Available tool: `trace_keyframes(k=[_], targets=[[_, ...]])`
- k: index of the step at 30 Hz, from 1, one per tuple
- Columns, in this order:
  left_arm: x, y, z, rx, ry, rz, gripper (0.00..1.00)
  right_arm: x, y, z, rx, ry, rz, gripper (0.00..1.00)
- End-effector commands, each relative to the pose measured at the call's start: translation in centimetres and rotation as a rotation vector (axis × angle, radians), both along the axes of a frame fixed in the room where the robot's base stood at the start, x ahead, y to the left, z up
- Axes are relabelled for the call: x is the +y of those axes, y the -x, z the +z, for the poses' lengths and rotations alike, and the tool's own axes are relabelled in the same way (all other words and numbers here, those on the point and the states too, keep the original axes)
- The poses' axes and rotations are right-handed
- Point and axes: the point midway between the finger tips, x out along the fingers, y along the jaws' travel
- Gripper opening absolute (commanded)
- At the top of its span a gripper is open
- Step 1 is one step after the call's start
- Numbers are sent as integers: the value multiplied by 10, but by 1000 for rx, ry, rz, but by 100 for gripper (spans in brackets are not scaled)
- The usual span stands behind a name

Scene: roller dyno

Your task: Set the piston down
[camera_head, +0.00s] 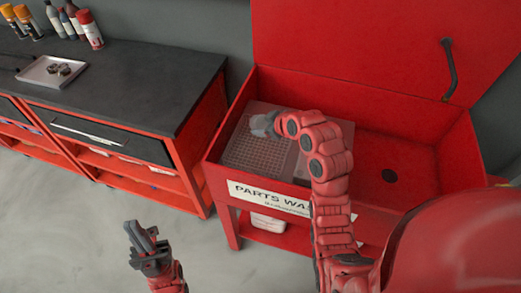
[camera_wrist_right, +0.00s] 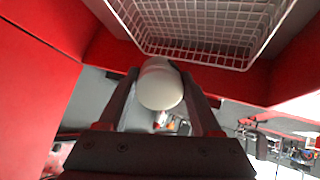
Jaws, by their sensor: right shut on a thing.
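My right arm reaches over the open red parts washer (camera_head: 400,170). Its gripper (camera_head: 264,124) is above the left part of the basin. In the right wrist view its two dark fingers are shut on a pale, rounded piston (camera_wrist_right: 160,86), one on each side. In the head view the piston cannot be made out clearly. A perforated grate (camera_head: 250,152) lies in the left part of the basin, below the right gripper. My left gripper (camera_head: 140,238) is low over the floor, left of the washer; I cannot tell whether its fingers are apart.
A white wire basket (camera_wrist_right: 195,30) shows in the right wrist view. Left of the washer stands a dark-topped workbench (camera_head: 130,80) with a metal tray (camera_head: 52,72) holding small dark parts. Spray cans (camera_head: 90,30) stand at its back. The basin's right side is open, with a dark drain (camera_head: 389,176).

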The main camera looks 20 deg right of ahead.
Motion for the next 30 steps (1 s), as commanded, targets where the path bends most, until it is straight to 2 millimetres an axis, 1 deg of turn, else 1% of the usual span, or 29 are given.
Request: trace_keyframes(k=[4,6,8,13,18,21,26,30], targets=[[0,0,10,-1,0,0,0,1,2,-21,6,-1,0,0],[0,0,15,-1,0,0,0,1,2,-35,9,-2,1,0],[0,0,17,-1,0,0,0,1,2,-46,9,-2,1,0],[0,0,22,-1,0,0,0,1,1,-63,3,0,1,0],[0,0,31,0,0,0,0,1,2,-91,7,-1,1,0],[0,0,30,0,0,0,0,0,1,-96,-1,0,-1,0],[0,0,29,0,0,0,0,0,1,-95,-1,1,-1,0],[0,0,24,0,0,0,0,0,1,-99,-1,0,-1,0]])
